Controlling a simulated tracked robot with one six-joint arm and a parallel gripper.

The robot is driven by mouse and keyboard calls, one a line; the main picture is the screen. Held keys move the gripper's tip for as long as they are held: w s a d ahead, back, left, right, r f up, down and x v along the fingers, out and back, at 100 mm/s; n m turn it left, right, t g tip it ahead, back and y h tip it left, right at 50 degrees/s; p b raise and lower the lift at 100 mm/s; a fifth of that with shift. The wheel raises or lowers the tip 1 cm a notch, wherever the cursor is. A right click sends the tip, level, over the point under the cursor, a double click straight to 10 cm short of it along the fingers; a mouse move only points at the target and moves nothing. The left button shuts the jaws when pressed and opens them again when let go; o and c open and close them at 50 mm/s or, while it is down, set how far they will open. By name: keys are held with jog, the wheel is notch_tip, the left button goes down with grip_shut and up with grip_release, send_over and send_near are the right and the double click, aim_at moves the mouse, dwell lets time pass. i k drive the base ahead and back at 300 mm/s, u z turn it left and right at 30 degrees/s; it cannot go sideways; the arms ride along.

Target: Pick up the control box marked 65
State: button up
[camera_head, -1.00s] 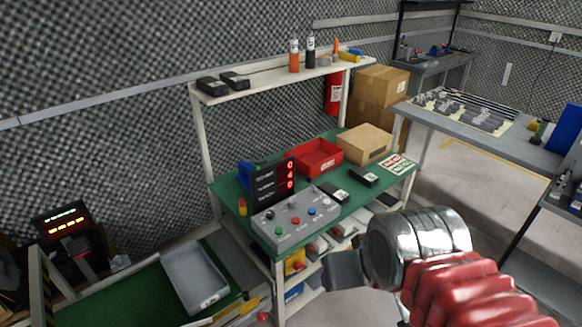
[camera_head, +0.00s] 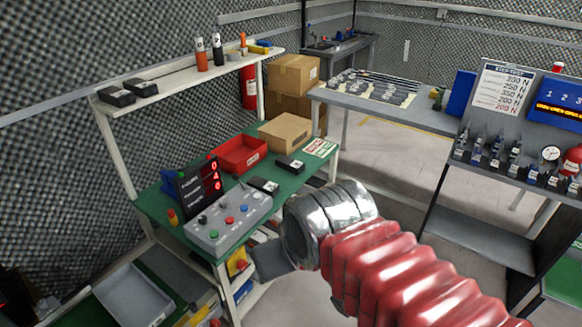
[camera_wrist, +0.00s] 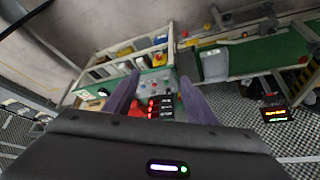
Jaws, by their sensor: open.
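No number 65 can be read on any box. Two small black boxes lie on the green bench, one (camera_head: 264,186) beside the grey button panel (camera_head: 228,222) and one (camera_head: 290,165) farther right. Two more black boxes, a left one (camera_head: 116,97) and a right one (camera_head: 141,87), lie on the shelf above. My gripper (camera_head: 272,260) shows as a dark shape in front of the bench, partly hidden by my wrist. In the wrist view my gripper (camera_wrist: 160,100) has its two fingers apart with nothing between them, pointing toward the bench.
The bench (camera_head: 160,206) also bears a red bin (camera_head: 238,155), a cardboard box (camera_head: 285,131) and a display (camera_head: 199,186). A grey tray (camera_head: 133,297) is at lower left. A grey table (camera_head: 420,118) stands behind, a tool rack (camera_head: 515,170) at right. Floor between is open.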

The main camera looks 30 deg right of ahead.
aim_at(292, 166)
jog(key=z, duration=1.4)
jog(key=i, duration=2.55)
